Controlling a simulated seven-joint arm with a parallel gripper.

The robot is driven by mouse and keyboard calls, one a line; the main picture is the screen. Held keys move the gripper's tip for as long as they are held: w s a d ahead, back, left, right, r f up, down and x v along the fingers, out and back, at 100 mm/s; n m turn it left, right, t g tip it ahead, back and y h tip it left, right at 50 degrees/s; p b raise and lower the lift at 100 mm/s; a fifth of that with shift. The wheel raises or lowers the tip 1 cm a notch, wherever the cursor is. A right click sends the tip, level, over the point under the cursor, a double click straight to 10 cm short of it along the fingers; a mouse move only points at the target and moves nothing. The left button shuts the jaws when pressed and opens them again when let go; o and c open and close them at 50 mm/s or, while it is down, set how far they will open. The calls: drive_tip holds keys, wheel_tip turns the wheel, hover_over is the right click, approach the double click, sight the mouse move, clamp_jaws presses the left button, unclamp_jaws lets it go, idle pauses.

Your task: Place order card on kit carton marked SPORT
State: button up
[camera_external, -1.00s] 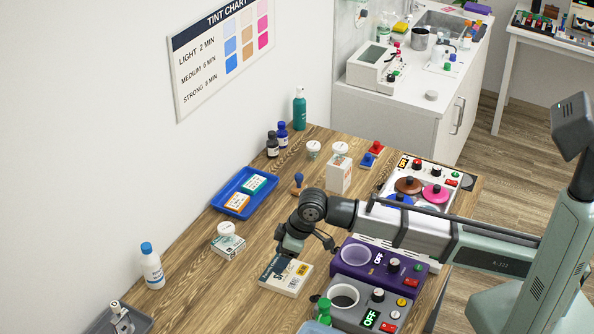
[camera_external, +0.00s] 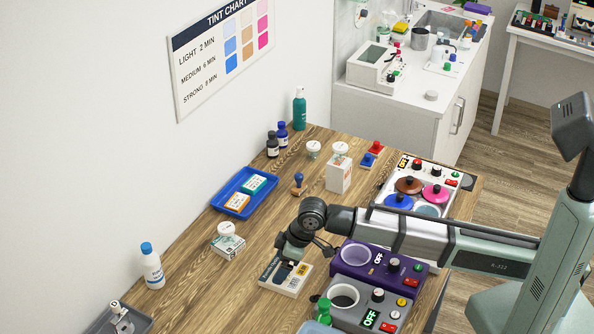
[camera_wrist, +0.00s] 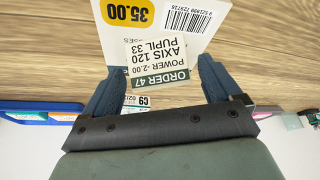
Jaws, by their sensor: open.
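The order card (camera_wrist: 160,62), white with a green band reading ORDER 47, lies between the fingers of my gripper (camera_wrist: 162,72) in the wrist view. My gripper is open, with one blue finger on each side of the card. Behind the card is a white carton (camera_wrist: 198,18) with a yellow 35.00 price label and a barcode; whether the card touches it is unclear. In the external view my gripper (camera_external: 287,260) is low over this flat carton (camera_external: 292,286) and hides part of it. I cannot read SPORT on any carton.
A purple unit (camera_external: 345,272) and a grey unit (camera_external: 372,303) stand close on the right. A small carton with a white tub on it (camera_external: 228,248) and a blue tray (camera_external: 220,203) lie left. An upright white carton (camera_external: 339,178) stands behind. Bare wood lies between.

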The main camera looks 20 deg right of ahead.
drive_tip(key=v, duration=1.2)
drive_tip(key=shift+s, duration=0.1)
idle(0.4)
